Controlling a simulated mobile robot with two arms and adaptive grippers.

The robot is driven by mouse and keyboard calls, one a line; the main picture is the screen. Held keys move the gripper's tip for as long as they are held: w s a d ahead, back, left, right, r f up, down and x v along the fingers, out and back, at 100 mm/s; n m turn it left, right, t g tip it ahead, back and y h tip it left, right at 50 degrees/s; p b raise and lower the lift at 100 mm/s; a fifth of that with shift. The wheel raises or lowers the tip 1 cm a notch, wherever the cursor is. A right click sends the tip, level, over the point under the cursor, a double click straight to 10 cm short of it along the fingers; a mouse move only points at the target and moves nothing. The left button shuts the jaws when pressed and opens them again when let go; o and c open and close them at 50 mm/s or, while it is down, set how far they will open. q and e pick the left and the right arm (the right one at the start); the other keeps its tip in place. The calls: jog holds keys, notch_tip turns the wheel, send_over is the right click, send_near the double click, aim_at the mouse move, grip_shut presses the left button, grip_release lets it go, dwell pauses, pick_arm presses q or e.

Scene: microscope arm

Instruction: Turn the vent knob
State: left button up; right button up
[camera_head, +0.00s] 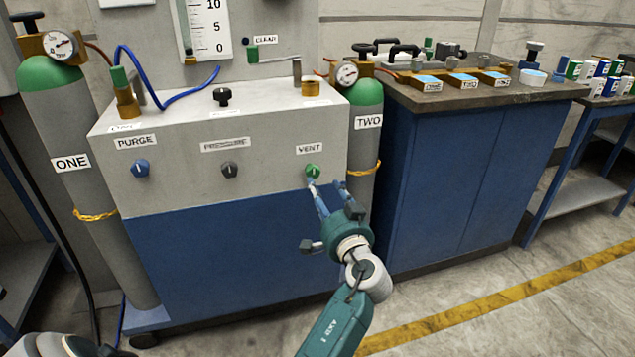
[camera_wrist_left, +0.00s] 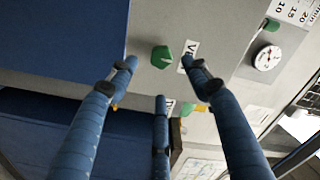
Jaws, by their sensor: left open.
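The vent knob (camera_head: 313,171) is a round green knob with a pale pointer mark, on the right of the grey panel, under the label VENT (camera_head: 309,148). My left gripper (camera_head: 325,187) is open and empty, its blue fingertips just below and right of the knob. In the left wrist view the green knob (camera_wrist_left: 161,57) lies ahead of the open left gripper (camera_wrist_left: 159,70), between its two outer fingers. I see no clear contact; the exact gap cannot be told. My right gripper is not in view.
Gas cylinder ONE (camera_head: 75,150) stands left, cylinder TWO (camera_head: 366,130) close right of the vent knob. A blue cabinet (camera_head: 455,180) stands further right. The floor in front is clear.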

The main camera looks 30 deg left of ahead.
pick_arm(q)
jog(key=v, duration=0.2)
jog(key=shift+s+d, duration=0.2)
dwell(0.3)
